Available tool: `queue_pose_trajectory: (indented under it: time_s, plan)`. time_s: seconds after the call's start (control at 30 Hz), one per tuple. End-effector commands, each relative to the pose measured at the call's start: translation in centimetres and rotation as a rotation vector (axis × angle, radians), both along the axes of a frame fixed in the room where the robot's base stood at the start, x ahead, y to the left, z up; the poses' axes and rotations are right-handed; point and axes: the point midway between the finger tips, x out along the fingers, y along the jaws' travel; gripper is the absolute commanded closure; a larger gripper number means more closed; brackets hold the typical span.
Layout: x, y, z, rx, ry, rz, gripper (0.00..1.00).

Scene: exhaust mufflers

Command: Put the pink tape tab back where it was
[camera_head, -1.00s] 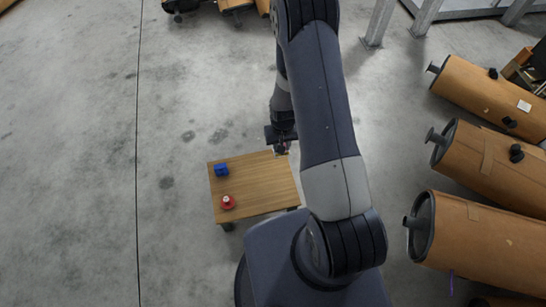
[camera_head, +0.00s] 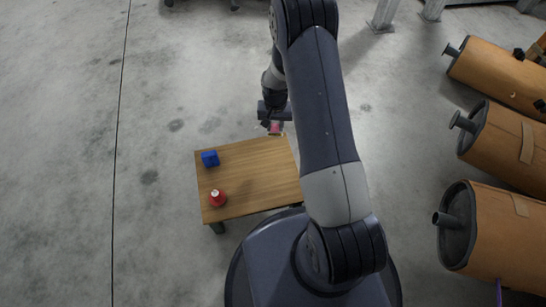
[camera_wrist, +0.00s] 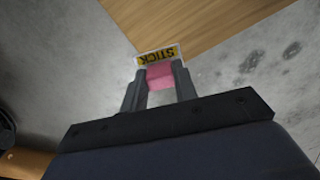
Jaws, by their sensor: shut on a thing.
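The pink tape tab (camera_wrist: 160,75) is between the two fingertips of my gripper (camera_wrist: 159,84) in the wrist view. A yellow and white label with dark letters (camera_wrist: 158,56) shows just beyond the tab. My gripper is shut on the tab. In the head view, my gripper (camera_head: 275,126) and a bit of pink show just past the far edge of the wooden table (camera_head: 255,180), near its far right corner. The tab looks raised, but its exact height I cannot tell.
A blue object (camera_head: 210,158) and a red object with a light top (camera_head: 217,198) stand on the left side of the table. Several brown mufflers (camera_head: 500,235) lie along the right. Metal posts (camera_head: 384,14) stand at the back. The floor at left is clear.

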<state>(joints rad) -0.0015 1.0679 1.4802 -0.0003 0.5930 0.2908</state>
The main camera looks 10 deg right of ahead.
Motion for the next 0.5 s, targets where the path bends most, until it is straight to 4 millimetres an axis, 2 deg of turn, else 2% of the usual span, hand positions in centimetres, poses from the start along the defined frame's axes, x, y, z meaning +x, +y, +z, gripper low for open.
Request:
queue_pose_trajectory:
  time_s: [0.03,0.2,0.33,0.5]
  plan:
    - [0.5,0.0,-2.2,0.0,-0.002,-0.012,0.93]
    - [1.7,0.0,-4.9,-0.001,-0.002,-0.054,0.93]
    - [2.4,0.0,-6.3,0.0,-0.001,-0.08,0.93]
    - [2.9,0.0,-7.1,0.0,-0.001,-0.099,0.93]
